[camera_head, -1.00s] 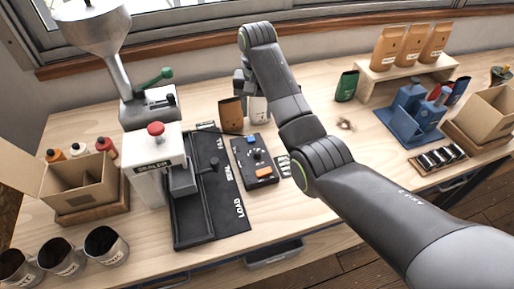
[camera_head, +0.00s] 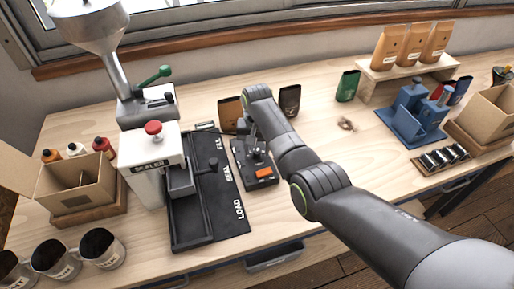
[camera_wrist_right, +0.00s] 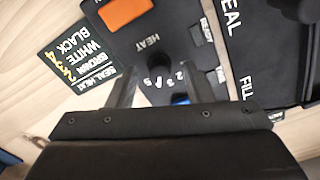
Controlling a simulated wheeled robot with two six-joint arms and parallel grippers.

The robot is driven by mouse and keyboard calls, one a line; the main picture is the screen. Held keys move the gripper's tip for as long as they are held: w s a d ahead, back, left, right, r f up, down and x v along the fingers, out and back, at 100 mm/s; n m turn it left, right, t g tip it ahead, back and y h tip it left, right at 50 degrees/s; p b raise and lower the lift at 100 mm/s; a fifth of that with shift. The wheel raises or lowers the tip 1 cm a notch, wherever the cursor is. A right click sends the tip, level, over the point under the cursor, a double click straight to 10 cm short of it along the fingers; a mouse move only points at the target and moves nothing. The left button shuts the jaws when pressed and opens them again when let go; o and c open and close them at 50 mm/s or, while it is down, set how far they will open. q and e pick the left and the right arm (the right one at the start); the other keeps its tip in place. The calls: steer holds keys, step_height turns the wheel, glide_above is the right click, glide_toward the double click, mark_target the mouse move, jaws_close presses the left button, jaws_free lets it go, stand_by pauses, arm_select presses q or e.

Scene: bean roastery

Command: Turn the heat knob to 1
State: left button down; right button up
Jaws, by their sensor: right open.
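The black heat control panel (camera_head: 240,165) lies on the table beside the sealer mat. It has an orange switch (camera_head: 263,172), which also shows in the wrist view (camera_wrist_right: 125,12). The dark round heat knob (camera_wrist_right: 156,66) shows in the wrist view below the HEAT label, with dial numbers near it; its setting cannot be read. My right gripper (camera_head: 256,153) is over the panel. In the wrist view its open fingers (camera_wrist_right: 161,88) stand on either side of the knob; contact is unclear. A blue button (camera_wrist_right: 180,99) is partly hidden by the gripper. My left gripper is out of view.
The white sealer (camera_head: 150,165) and its black mat (camera_head: 225,215) stand just left of the panel. A brown pouch (camera_head: 229,112) and a dark pouch (camera_head: 290,100) stand behind. A label card (camera_wrist_right: 80,55) lies beside the panel.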

steer(key=shift+f, duration=0.15)
steer(key=c, duration=1)
